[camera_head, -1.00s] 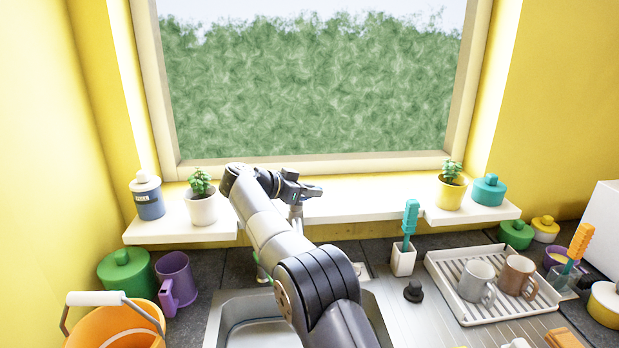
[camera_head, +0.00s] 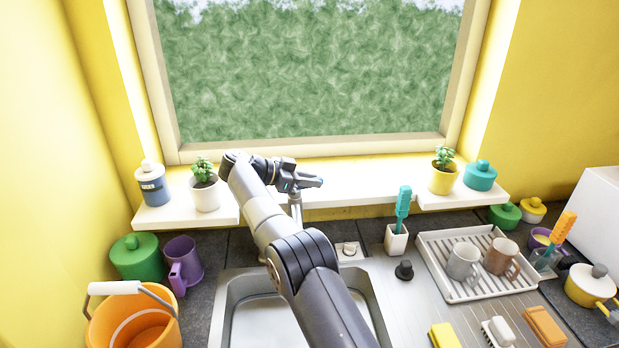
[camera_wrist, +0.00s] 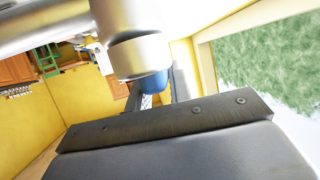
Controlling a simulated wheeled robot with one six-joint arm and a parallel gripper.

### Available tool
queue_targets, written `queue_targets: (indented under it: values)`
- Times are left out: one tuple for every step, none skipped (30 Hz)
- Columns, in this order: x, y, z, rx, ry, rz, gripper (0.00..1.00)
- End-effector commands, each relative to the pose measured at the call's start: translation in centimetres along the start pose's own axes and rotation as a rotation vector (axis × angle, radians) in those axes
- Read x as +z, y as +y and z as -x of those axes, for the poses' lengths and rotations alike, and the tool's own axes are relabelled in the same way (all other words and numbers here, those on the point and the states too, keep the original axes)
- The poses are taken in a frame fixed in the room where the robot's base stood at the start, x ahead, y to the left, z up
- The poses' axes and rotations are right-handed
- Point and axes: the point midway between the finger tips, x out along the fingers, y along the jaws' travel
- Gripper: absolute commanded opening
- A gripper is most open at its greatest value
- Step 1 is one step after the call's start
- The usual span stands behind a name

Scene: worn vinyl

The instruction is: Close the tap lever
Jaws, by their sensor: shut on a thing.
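The silver tap (camera_head: 296,210) stands behind the sink, below the window, and is mostly hidden by my arm in the head view. In the wrist view the tap (camera_wrist: 138,52) is a large shiny metal body with a blue end, very close beyond my fingers. A metal tube runs from it to the upper left. My gripper (camera_head: 314,182) is at the top of the tap, jaws shut on the tap lever. The lever itself is hidden between the jaws, so its angle cannot be told.
The sink (camera_head: 240,312) lies below my arm. Potted plants (camera_head: 206,194) and jars stand on the sill. A teal brush in a white holder (camera_head: 397,238) and a dish rack with mugs (camera_head: 430,262) are at right. An orange bucket (camera_head: 105,325) is at left.

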Motion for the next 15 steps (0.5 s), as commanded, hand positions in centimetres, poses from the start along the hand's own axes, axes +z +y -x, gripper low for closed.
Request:
queue_targets:
  values:
    - [0.07, -0.01, 0.02, 0.000, -0.002, 0.000, 0.00]
    - [0.07, -0.01, 0.02, 0.000, -0.002, 0.000, 0.00]
    - [0.07, -0.01, 0.02, -0.001, -0.002, 0.000, 0.00]
    - [0.07, -0.01, 0.02, -0.001, -0.002, 0.000, 0.00]
    - [0.07, -0.01, 0.02, -0.001, -0.002, 0.000, 0.00]
    - [0.07, -0.01, 0.02, -0.001, -0.002, 0.000, 0.00]
    - [0.07, -0.01, 0.02, -0.001, -0.002, 0.000, 0.00]
    - [0.07, -0.01, 0.02, -0.001, -0.002, 0.000, 0.21]
    - [0.07, -0.01, 0.02, -0.001, -0.002, -0.001, 0.25]
    - [0.06, -0.01, 0.02, -0.001, -0.002, 0.000, 0.27]
    - [0.06, -0.01, 0.02, -0.001, -0.002, 0.000, 0.30]
    - [0.05, -0.01, 0.02, -0.001, -0.001, 0.000, 0.33]
    - [0.05, -0.01, 0.02, -0.001, -0.001, 0.000, 0.35]
    - [0.04, -0.01, 0.01, -0.001, -0.001, 0.000, 0.38]
    - [0.04, -0.01, 0.02, -0.001, -0.001, 0.000, 0.41]
